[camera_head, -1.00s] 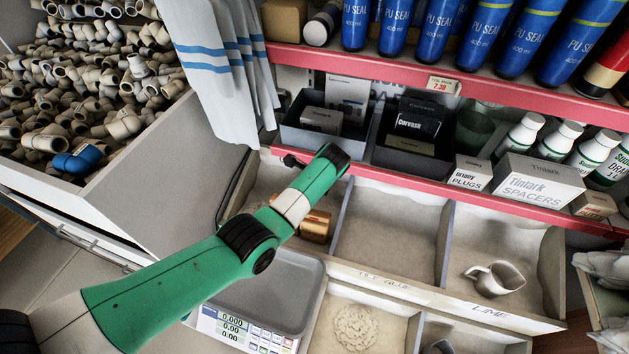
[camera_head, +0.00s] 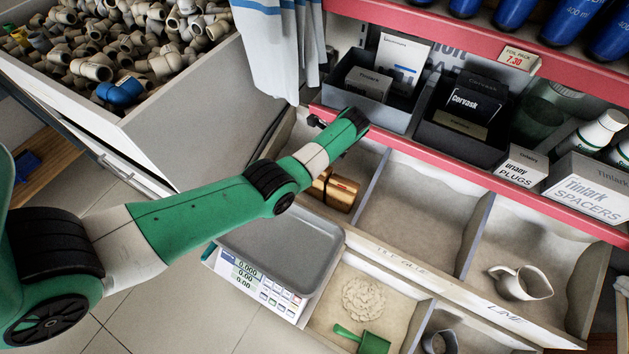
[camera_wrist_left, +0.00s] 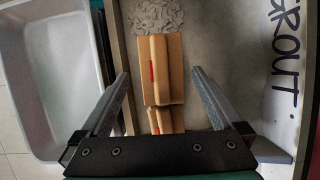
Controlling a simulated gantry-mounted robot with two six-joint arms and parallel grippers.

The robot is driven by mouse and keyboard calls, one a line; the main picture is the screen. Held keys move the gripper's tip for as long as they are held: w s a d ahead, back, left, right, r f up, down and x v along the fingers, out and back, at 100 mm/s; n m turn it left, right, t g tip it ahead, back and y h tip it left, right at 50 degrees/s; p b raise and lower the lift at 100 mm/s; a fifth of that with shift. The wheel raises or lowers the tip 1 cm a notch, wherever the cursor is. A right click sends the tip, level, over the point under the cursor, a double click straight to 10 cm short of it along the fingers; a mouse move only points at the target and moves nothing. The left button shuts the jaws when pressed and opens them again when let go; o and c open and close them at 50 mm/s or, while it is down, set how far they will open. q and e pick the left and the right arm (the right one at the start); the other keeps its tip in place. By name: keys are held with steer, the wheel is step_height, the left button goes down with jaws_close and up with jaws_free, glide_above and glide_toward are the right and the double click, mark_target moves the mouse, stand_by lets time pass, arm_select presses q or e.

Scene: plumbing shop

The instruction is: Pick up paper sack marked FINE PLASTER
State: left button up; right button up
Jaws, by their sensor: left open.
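In the left wrist view, a brown papery block with a red mark (camera_wrist_left: 168,72) lies in a powder-lined bin. A smaller brown part (camera_wrist_left: 164,121) sits just below it. I cannot read FINE PLASTER on either. My left gripper (camera_wrist_left: 159,74) is open, with one finger on each side of the brown block and nothing clamped. In the head view, a shiny copper-brown object (camera_head: 339,192) shows under my left arm, in the bin behind the scale. I cannot tell surely whether it is the same thing. My left fingers are hidden there. My right gripper is out of view.
A scale with a grey pan (camera_head: 281,245) stands in front of the bins. Bin dividers (camera_head: 368,195) and a red shelf edge (camera_head: 452,165) lie close by. A jug (camera_head: 520,283) and a green scoop (camera_head: 372,342) rest in other bins. A striped cloth (camera_head: 272,50) hangs behind.

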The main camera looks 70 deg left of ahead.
arm_select(q)
steer(key=b+x, duration=0.4)
steer(key=x, duration=0.1)
steer(key=shift+w+d+f, duration=0.15)
steer(key=shift+f, duration=0.1)
steer(key=shift+r, duration=0.1)
steer(key=shift+c, duration=0.3)
jaws_close()
